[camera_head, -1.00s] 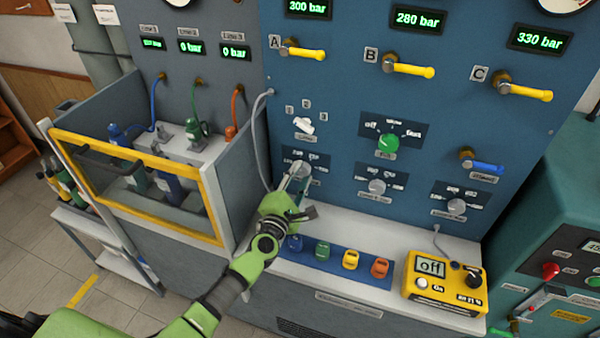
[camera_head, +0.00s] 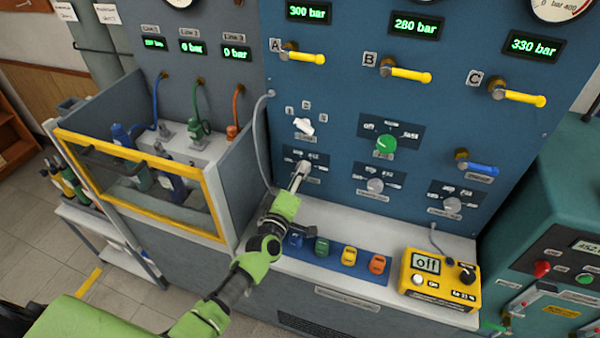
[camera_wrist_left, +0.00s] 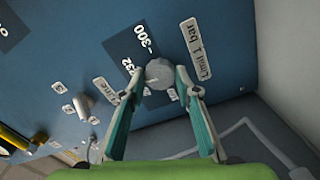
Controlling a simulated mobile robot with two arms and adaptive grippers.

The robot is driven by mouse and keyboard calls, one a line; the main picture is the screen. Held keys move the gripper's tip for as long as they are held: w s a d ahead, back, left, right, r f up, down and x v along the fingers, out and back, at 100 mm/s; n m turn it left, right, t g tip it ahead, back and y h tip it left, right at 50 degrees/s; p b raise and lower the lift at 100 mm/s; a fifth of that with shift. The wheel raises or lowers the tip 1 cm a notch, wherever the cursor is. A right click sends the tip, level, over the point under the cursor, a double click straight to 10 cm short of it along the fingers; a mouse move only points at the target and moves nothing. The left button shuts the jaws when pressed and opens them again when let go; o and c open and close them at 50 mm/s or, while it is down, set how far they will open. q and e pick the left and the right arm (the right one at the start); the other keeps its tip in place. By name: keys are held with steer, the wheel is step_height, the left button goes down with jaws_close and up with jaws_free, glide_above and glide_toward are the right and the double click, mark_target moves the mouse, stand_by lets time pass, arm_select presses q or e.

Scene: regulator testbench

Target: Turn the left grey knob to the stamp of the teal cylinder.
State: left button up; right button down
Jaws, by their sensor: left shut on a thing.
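The left grey knob (camera_wrist_left: 160,73) is on the blue panel, the leftmost of the lower row of grey knobs. In the left wrist view the two teal-sided fingers (camera_wrist_left: 168,88) are shut on the knob, one on each side. Scale marks near it read about 232 and 300, with a "Limit 1 bar" label (camera_wrist_left: 199,58). A dull teal-green cylinder (camera_head: 141,180) stands behind the yellow-framed window; its stamp is not readable. My right gripper is not in view.
Two more grey knobs (camera_head: 375,186) and (camera_head: 452,204) sit to the right, with a green knob (camera_head: 385,146) above. A grey hose (camera_head: 257,140) hangs left of the held knob. Coloured blocks and a yellow device (camera_head: 440,278) lie on the ledge below.

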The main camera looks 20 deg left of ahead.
arm_select(q)
steer(key=shift+f+m+p, duration=0.1)
steer(key=shift+m+p, duration=0.25)
steer(key=shift+m, duration=1.55)
steer(key=o, duration=1.1)
steer(key=shift+s, duration=0.1)
steer(key=s, duration=1.2)
steer(key=shift+a, duration=0.15)
